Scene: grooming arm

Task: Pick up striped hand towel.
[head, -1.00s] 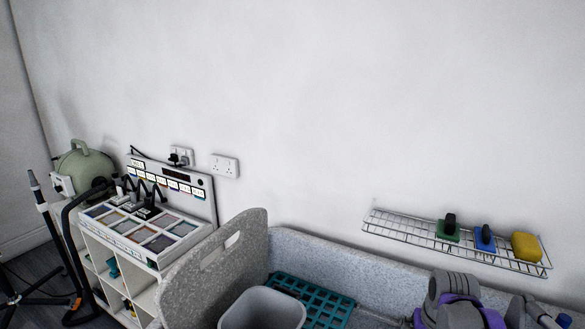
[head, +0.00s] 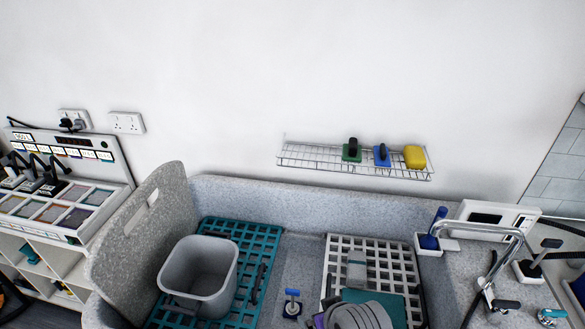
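I cannot make out a striped hand towel in the head view. A grey ribbed thing with a bit of purple (head: 358,315) shows at the bottom edge, partly cut off; I cannot tell what it is. A flat teal piece (head: 385,302) lies behind it on a white grid mat (head: 338,255). Neither of my grippers can be made out in this view.
A grey speckled tub (head: 290,195) holds a teal grid mat (head: 262,238) and a grey bin (head: 198,275). A wire shelf (head: 305,160) with brushes and a yellow sponge (head: 414,156) is above. A metal tap (head: 505,232) stands right; a cart (head: 60,215) stands left.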

